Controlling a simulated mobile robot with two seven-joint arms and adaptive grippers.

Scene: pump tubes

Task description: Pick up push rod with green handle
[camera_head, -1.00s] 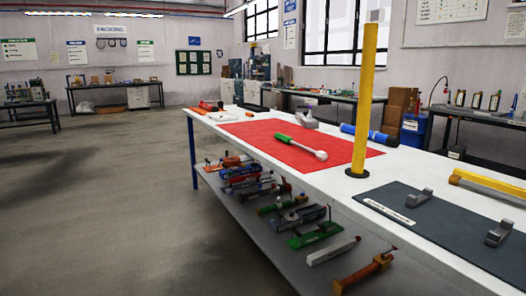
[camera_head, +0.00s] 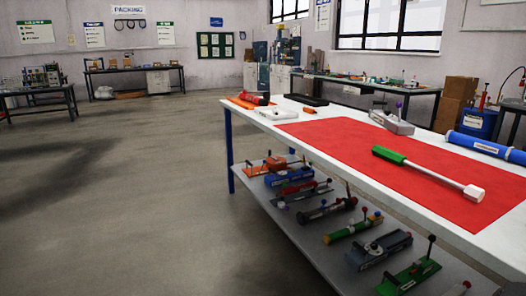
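The push rod with the green handle (camera_head: 389,155) lies on the red mat (camera_head: 330,136) on the white table. Its grey shaft (camera_head: 438,176) points toward the lower right and ends in a white block-like tip (camera_head: 473,192). Nothing touches it from above. Neither of my grippers shows in the head view.
The white table (camera_head: 285,112) holds a blue tube (camera_head: 486,146) at right, a grey fixture (camera_head: 391,122) behind the mat, and red and black items (camera_head: 254,98) at the far end. A lower shelf (camera_head: 296,232) carries several tools. The floor (camera_head: 120,200) at left is clear.

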